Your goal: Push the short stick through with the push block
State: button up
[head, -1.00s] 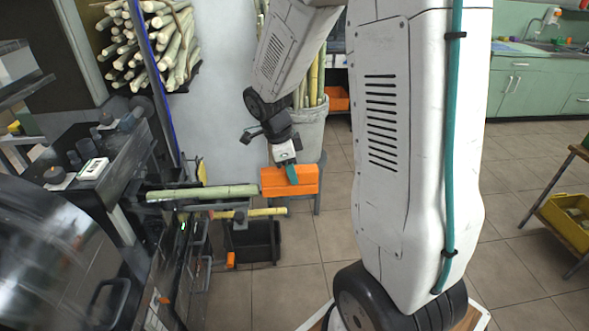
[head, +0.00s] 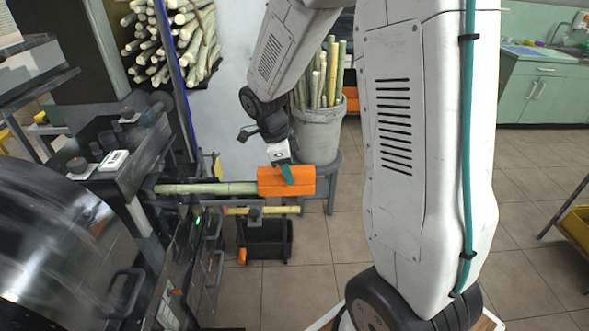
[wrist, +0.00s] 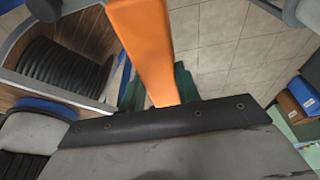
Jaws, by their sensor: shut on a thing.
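The orange push block (head: 300,182) is held in my gripper (head: 287,174), whose teal fingers are shut on it. In the wrist view the push block (wrist: 143,40) reaches away from between the teal fingertips (wrist: 158,95). The short stick (head: 215,188), a pale green cane, lies level in the feed channel of the press (head: 150,225). Its right end is at the block's left face; they look in contact, though the head view leaves a small gap uncertain. The stick's left end goes into the press and is hidden.
A thin yellow stick (head: 262,210) lies below the channel. A black bin (head: 262,240) stands on the floor under it. A grey bucket of canes (head: 320,130) on a stool is behind my gripper. Open tiled floor lies at the right.

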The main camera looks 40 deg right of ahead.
aim_at(268, 170)
jog(key=shift+w+a, duration=0.95)
jog(key=shift+a, duration=0.5)
jog(key=shift+w+a, duration=1)
jog(key=shift+a, duration=0.4)
jog(key=shift+w+a, duration=0.95)
jog(key=shift+a, duration=0.5)
jog(key=shift+s+d, duration=0.45)
jog(key=shift+d, duration=0.25)
jog(key=shift+s+d, duration=0.5)
jog(key=shift+d, duration=0.25)
jog(key=shift+s+d, duration=0.45)
jog(key=shift+d, duration=0.25)
jog(key=shift+s+d+r, duration=0.3)
jog(key=shift+d+r, duration=0.1)
jog(key=shift+r, duration=1.1)
jog(key=shift+s+d+r, duration=0.25)
jog(key=shift+d+r, duration=0.15)
jog(key=shift+r, duration=1.1)
jog(key=shift+s+d+r, duration=0.3)
jog(key=shift+d+r, duration=0.1)
jog(key=shift+r, duration=1.1)
